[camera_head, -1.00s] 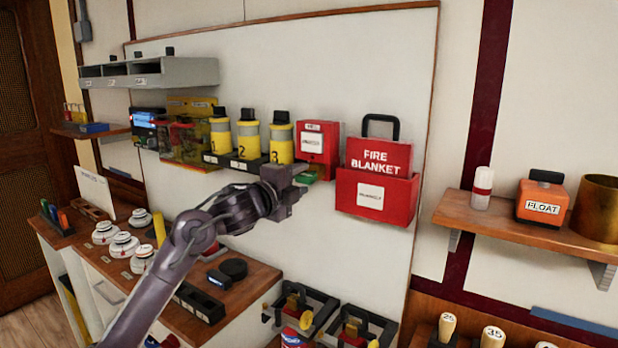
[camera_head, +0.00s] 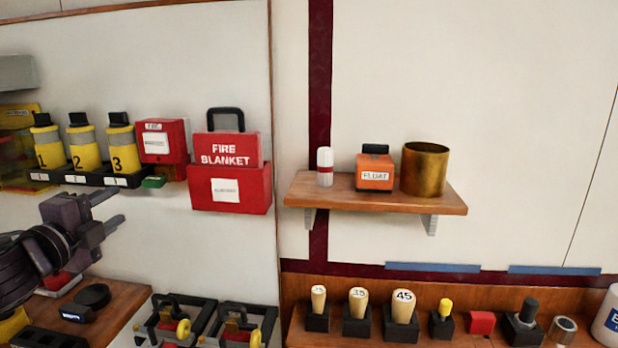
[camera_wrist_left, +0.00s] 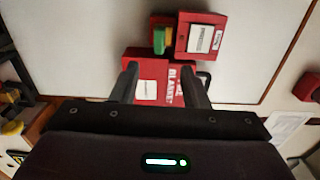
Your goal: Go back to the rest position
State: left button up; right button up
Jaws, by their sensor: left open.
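My left gripper (camera_head: 112,211) is open and empty. In the head view it is at the left, below the row of yellow bottles and left of the red fire blanket box (camera_head: 229,189). Its two fingers point right, apart from the box in that view. In the left wrist view the fingers (camera_wrist_left: 157,84) stand apart, with the fire blanket box (camera_wrist_left: 150,90) showing beyond and between them. My right gripper is in neither view.
Yellow bottles (camera_head: 84,145) stand in a wall rack beside a small red box (camera_head: 163,142). A wooden shelf (camera_head: 445,199) holds an orange FLOAT box (camera_head: 375,170) and a brass cup (camera_head: 425,170). Wooden-handled pieces (camera_head: 358,304) stand below. The wall between shelf and fire blanket box is clear.

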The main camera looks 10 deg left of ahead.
pick_arm(q)
jog(key=d+f+n+g+y, duration=0.1)
jog(key=d+f+n+g, duration=0.25)
jog(key=f, duration=0.75)
jog(key=d+f+n+g+y, duration=0.15)
jog(key=d+f+n, duration=0.35)
jog(key=f, duration=0.6)
jog(key=s+d+f+n+g+h, duration=0.6)
jog(key=s+d+f+g, duration=0.4)
jog(key=s+d+f, duration=0.8)
notch_tip(320, 180, down, 27)
jog(key=y, duration=0.2)
jog(key=s+a+f+g, duration=0.2)
jog(key=s+a+f, duration=0.1)
jog(key=s+f, duration=1.6)
jog(key=shift+s, duration=0.55)
